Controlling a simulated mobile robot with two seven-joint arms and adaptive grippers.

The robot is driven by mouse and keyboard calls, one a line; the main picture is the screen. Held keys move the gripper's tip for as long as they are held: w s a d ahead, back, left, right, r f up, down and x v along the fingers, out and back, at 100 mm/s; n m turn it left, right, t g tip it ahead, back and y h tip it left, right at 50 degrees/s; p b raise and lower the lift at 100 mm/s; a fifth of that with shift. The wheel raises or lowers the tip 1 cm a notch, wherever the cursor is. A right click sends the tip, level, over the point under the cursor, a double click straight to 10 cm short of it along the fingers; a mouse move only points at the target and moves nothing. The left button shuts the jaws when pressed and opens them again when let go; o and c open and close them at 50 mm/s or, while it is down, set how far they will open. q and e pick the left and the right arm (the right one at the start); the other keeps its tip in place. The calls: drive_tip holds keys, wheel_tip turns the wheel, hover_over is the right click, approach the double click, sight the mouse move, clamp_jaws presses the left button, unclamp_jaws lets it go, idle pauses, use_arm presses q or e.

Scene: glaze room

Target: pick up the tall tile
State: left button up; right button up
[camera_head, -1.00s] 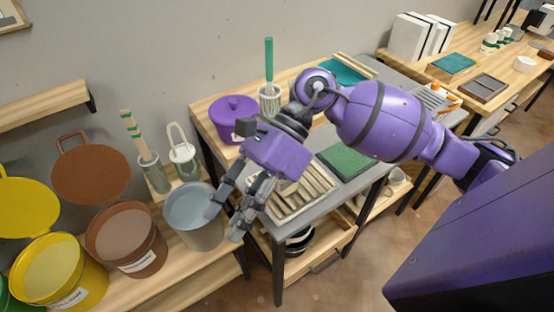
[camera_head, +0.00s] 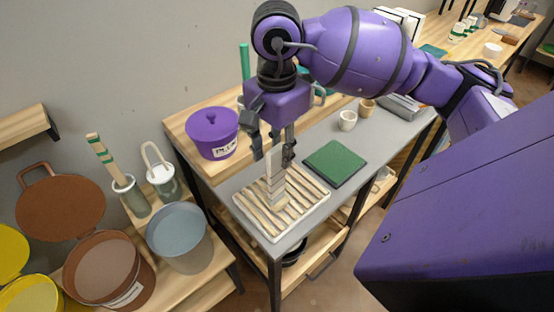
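The tall tile (camera_head: 275,182) is a narrow, pale piece with beige bands. It stands upright on a slatted, cream-coloured rack (camera_head: 312,207) on the grey table. My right gripper (camera_head: 273,158) points down from above, with its dark fingers on either side of the tile's upper end. The fingers look spread, with the tile between them; I see no clear contact. My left gripper is not in view.
A green square slab (camera_head: 335,162) lies right of the rack. A purple lidded pot (camera_head: 212,131) stands behind it to the left. Small cups (camera_head: 348,121) stand at the back right. Grey (camera_head: 180,240) and brown (camera_head: 103,272) buckets stand at the lower left.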

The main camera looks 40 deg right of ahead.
sight(276, 178)
drive_tip(key=shift+w+f, duration=0.15)
drive_tip(key=shift+f, duration=1)
clamp_jaws()
